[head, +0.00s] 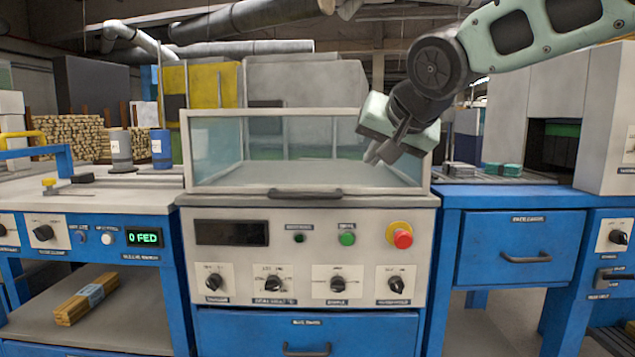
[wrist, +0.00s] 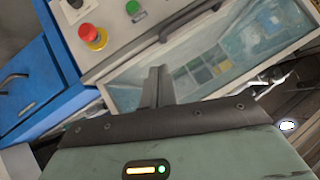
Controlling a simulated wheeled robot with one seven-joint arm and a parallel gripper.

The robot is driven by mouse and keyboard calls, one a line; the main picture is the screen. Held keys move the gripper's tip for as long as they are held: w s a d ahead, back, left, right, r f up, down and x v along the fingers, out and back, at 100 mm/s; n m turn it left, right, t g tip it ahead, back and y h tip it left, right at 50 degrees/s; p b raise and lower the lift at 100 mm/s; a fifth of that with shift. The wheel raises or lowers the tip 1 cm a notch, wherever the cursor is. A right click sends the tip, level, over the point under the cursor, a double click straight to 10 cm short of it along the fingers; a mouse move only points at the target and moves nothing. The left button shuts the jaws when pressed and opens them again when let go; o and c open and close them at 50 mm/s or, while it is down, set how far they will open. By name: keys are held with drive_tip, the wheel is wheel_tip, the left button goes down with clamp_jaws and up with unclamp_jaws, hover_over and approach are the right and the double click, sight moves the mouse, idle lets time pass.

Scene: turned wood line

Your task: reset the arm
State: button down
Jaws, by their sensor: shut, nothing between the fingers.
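My gripper (head: 374,157) is at the end of my raised arm, in front of the right part of the glass-fronted case on the middle machine in the head view. Its fingers are shut together with nothing between them. In the wrist view the closed fingers (wrist: 158,88) point toward the machine front. The glass case (head: 290,187) has a dark handle (head: 305,193) along its lower front edge. The gripper appears in front of the glass; whether it touches it cannot be told.
The machine front carries a red button (head: 403,239), a green button (head: 347,239) and several knobs. A left bench shows a "0 FED" display (head: 143,238) and a wood bundle (head: 86,299) on its lower shelf. A blue drawer cabinet (head: 505,262) stands at right.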

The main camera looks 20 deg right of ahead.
drive_tip(key=s+a+f+n+g+y, duration=0.1)
drive_tip(key=s+a+f+n+g, duration=0.4)
drive_tip(key=s+f, duration=0.5)
drive_tip(key=s+a+f+n+g, duration=0.35)
drive_tip(key=s+a+f, duration=0.4)
drive_tip(key=f, duration=0.55)
drive_tip(key=s+f+n+g, duration=0.2)
drive_tip(key=s+f+n, duration=0.25)
drive_tip(key=s, duration=0.55)
wheel_tip(320, 180, up, 30)
drive_tip(key=p, duration=3)
drive_tip(key=shift+d+h, duration=0.3)
drive_tip(key=shift+d, duration=0.1)
drive_tip(key=shift+s+f, duration=0.1)
